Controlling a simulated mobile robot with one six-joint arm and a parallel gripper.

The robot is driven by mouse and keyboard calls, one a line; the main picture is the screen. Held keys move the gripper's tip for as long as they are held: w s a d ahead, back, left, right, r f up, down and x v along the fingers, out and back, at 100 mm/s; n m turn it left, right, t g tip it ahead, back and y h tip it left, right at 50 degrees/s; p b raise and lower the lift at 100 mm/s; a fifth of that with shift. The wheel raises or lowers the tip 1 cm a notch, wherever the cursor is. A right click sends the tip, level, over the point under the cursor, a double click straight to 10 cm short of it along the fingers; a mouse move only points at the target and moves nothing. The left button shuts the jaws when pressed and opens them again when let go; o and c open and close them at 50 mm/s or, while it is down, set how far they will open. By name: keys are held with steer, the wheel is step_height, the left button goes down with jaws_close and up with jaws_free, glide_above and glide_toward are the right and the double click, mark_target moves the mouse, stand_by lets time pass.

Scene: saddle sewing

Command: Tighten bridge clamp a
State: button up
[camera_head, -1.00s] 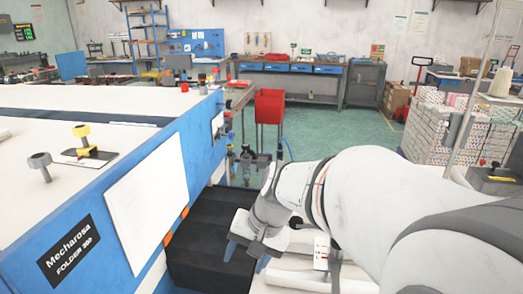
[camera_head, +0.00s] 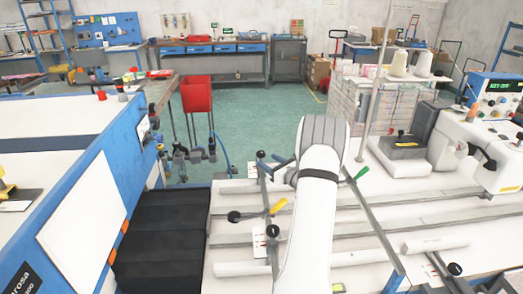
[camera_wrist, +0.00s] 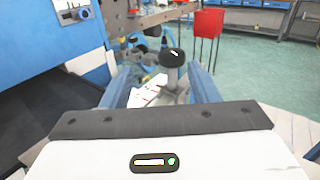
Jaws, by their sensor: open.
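My gripper (camera_wrist: 160,70) shows in the wrist view, with its two blue fingers apart. A clamp post with a round black knob (camera_wrist: 172,58) appears between the fingertips, slightly nearer the right one; I cannot tell whether either finger touches it. A white card (camera_wrist: 146,95) lies at the post's foot. No readable label shows which clamp is a.
The blue folder machine (camera_head: 75,215) and a black stepped block (camera_head: 160,240) border the left side. A red bin (camera_head: 196,94) stands behind. A control box (camera_head: 498,96) and thread cones (camera_head: 399,65) are at the right. Green floor is open beyond the table.

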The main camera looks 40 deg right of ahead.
mark_target(264, 155)
steer(key=shift+d+f+m+h, duration=0.15)
steer(key=shift+d+m+h, duration=0.2)
steer(key=shift+d, duration=0.3)
steer(key=shift+w, duration=0.3)
steer(key=w+p, duration=0.3)
steer(key=w, duration=0.4)
steer(key=shift+a, duration=0.1)
steer(key=shift+s, duration=0.1)
steer(key=shift+c, duration=0.4)
